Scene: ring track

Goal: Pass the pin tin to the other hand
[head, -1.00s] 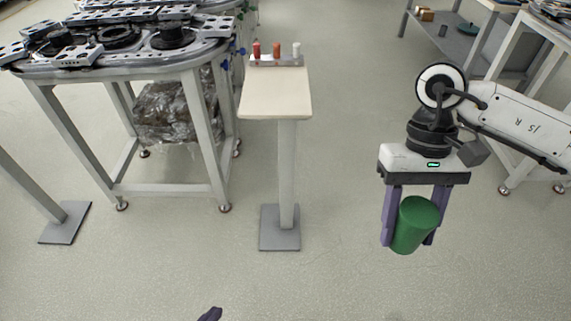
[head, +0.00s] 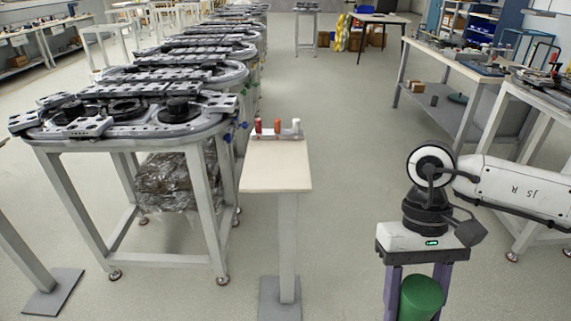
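The pin tin is a green cylinder (head: 421,298) at the lower right of the head view, its lower part cut off by the frame edge. My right gripper (head: 417,297) points down with its two purple fingers on either side of the tin and is shut on it. The tin hangs in the air above the floor, right of the small stand. My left gripper is not in the head view.
A small pedestal stand (head: 275,178) in the middle holds several small coloured items in a rack (head: 278,135). A ring track table (head: 130,140) stands at the left, workbenches (head: 455,62) at the right. Floor between the stand and my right arm is clear.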

